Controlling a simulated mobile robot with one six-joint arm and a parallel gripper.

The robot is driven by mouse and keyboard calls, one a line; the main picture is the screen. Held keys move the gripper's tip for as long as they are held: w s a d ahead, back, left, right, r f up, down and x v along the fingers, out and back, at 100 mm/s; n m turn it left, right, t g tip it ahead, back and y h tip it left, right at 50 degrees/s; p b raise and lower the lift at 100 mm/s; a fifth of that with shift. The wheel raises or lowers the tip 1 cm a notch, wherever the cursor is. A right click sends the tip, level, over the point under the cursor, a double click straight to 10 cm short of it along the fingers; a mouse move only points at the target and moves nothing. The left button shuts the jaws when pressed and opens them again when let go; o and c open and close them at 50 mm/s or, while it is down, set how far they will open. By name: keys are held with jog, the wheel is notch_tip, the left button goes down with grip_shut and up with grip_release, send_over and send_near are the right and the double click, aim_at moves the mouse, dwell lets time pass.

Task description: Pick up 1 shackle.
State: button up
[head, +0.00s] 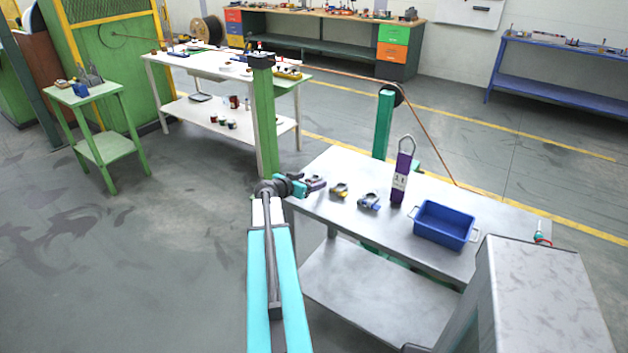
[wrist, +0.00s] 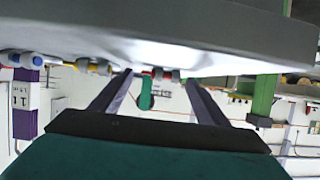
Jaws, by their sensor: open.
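My gripper (head: 314,184) is at the left end of the grey metal table (head: 440,213), low near its top. In the wrist view, which looks upside down, its fingers (wrist: 158,80) are spread with nothing held. A small shackle with a red part (wrist: 160,74) shows between and beyond the fingertips; contact cannot be told. A shackle with yellow (head: 339,189) lies to the right, also in the wrist view (wrist: 95,66). A shackle with blue (head: 369,202) lies farther right, also in the wrist view (wrist: 33,61).
A purple block marked 1 t (head: 400,180) with a metal loop stands behind the blue shackle. A blue bin (head: 444,224) is right of it. A green post (head: 384,125) rises behind the table. A white table (head: 220,75) with many items stands at back left.

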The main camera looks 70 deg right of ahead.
dwell(0.4)
jog(key=c, duration=1.3)
jog(key=shift+o, duration=0.2)
jog(key=shift+r, duration=0.15)
jog(key=shift+r+b, duration=0.85)
jog(key=shift+r, duration=0.65)
jog(key=s+a+b, duration=0.1)
jog(key=s+a, duration=0.1)
jog(key=s+a+b, duration=0.1)
jog(key=s+a, duration=0.1)
jog(key=s, duration=0.1)
jog(key=s+a+r+b, duration=0.1)
jog(key=s+a, duration=0.2)
jog(key=shift+s, duration=0.15)
jog(key=shift+r+p, duration=0.3)
jog(key=shift+p, duration=0.15)
jog(key=shift+s+p, duration=0.1)
jog(key=shift+p, duration=0.45)
jog(key=shift+s+r+p, duration=0.1)
jog(key=shift+p, duration=0.7)
jog(key=s+a+p, duration=0.1)
jog(key=p, duration=0.5)
jog(key=shift+s+r+p, duration=0.1)
jog(key=shift+p, duration=0.2)
